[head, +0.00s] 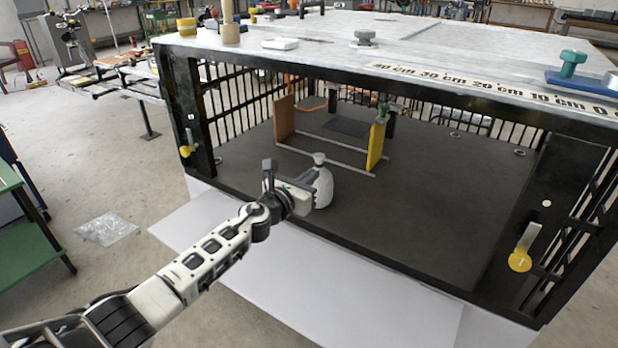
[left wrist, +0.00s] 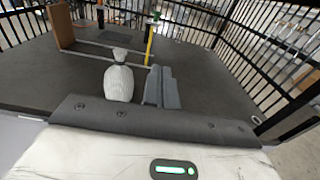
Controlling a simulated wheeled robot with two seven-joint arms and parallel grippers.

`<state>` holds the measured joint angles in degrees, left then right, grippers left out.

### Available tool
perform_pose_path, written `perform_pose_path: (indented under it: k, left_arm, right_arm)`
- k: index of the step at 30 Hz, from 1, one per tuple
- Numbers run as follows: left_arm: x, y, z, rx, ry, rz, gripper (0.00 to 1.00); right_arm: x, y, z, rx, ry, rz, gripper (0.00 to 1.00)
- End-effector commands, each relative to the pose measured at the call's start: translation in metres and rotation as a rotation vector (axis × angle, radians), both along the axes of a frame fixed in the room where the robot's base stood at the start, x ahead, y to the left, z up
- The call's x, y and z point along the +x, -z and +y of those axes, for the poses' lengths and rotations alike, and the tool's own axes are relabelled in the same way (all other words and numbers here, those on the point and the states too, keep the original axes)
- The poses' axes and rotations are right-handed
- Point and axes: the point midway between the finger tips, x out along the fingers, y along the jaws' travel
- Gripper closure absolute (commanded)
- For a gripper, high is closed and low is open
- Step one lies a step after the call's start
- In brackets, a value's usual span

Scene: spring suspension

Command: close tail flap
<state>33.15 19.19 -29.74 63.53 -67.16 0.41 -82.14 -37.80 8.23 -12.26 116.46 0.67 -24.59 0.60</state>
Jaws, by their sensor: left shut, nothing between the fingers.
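The tail flap, seemingly the pale flat panel (head: 340,286), lies open and lowered below the front edge of the black cage-like box (head: 390,262). My left arm reaches across the panel from the left. My left gripper (head: 272,174) is shut and empty at the front opening, above the sill. Its closed fingers show in the left wrist view (left wrist: 161,88), pointing into the box. A whitish tied sack (head: 322,184) stands on the dark floor just beyond the gripper; it also shows in the left wrist view (left wrist: 118,82). My right gripper is not in view.
A rack with a brown end board (head: 284,118) and a yellow end board (head: 376,146) stands inside. Yellow-ended latches hang on the left post (head: 186,150) and right post (head: 520,260). A green bench (head: 25,220) stands left. The box's right floor is clear.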

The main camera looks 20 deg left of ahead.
Motion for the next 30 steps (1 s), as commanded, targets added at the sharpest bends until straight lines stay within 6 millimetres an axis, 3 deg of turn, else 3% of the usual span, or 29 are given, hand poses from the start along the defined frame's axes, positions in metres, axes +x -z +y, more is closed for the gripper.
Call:
perform_pose_path:
  k: [7,12,14,16,24,30]
  left_arm:
    - [0.000,0.009,0.001,0.000,-0.001,0.001,1.00]
    - [-0.001,0.038,0.002,0.001,-0.003,0.001,1.00]
    - [-0.002,0.050,0.003,0.002,-0.004,0.000,1.00]
    - [-0.018,0.045,0.008,0.004,-0.003,0.002,1.00]
    - [-0.073,0.057,0.023,0.002,-0.002,0.003,1.00]
    - [-0.092,0.061,0.029,0.000,-0.004,0.001,1.00]
  right_arm:
    - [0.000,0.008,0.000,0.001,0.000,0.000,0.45]
    - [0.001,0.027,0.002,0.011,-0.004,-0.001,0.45]
    - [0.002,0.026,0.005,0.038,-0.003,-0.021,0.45]
    - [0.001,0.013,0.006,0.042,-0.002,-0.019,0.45]
    - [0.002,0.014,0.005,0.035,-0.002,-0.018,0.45]
    - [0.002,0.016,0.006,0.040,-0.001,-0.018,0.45]
